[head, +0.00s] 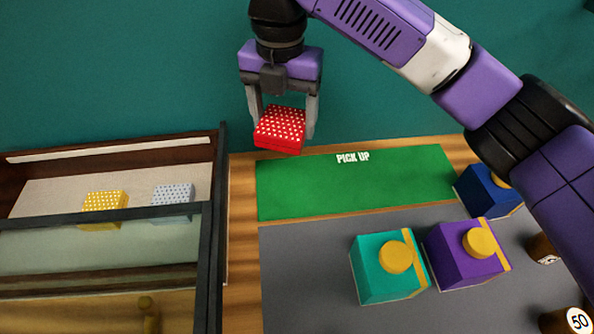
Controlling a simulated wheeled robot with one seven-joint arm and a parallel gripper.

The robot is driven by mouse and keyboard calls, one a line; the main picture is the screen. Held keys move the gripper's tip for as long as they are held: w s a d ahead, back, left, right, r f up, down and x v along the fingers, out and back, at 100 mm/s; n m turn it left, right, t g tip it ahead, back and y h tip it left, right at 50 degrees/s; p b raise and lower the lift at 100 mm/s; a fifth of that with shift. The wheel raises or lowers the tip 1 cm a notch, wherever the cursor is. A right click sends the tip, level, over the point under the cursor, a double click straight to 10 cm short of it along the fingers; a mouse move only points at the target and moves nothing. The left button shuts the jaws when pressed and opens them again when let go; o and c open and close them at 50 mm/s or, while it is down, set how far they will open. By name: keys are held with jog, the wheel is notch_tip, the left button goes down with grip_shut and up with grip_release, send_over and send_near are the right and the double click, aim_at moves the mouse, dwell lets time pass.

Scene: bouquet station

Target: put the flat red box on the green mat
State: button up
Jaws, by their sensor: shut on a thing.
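The flat red box (279,132) has white dots on its top. My gripper (284,117) is shut on it, with one finger on each side, and holds it up near the back left corner of the green mat. The green mat (350,187) is a flat rectangle marked "PICK UP" along its back edge. No object stands on its visible part.
A glass-fronted case (213,250) at left holds a yellow dotted box (104,208) and a pale blue dotted box (172,200). Teal (375,278), purple (455,262) and blue (482,196) boxes stand right of and below the mat. Some grey surface (300,270) is clear.

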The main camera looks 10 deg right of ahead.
aim_at(287, 186)
notch_tip(287, 186, down, 16)
jog(key=shift+f+p, duration=0.25)
jog(key=shift+p, duration=0.55)
jog(key=o, duration=1.5)
jog(key=shift+f, duration=0.1)
notch_tip(287, 186, up, 12)
jog(key=shift+r+b, duration=0.15)
jog(key=shift+b, duration=0.75)
